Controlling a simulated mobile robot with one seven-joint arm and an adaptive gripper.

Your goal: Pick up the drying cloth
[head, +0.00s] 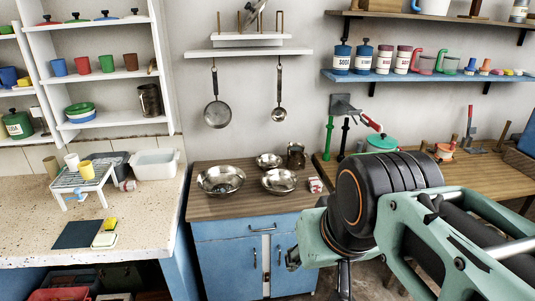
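A dark, flat, square cloth (78,234), which looks like the drying cloth, lies on the speckled stone counter (30,250) at the lower left. Two small yellow and pale sponge-like pieces (104,240) lie close along its right side. My arm fills the lower right of the head view, well to the right of the cloth and apart from it. I cannot make out my gripper's fingers, so whether it is open or shut does not show.
A white rack (80,180) with cups stands behind the cloth, with a white basin (156,163) to its right. Metal bowls (221,180) sit on the wooden-topped blue cabinet (240,250). The counter's front is mostly bare.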

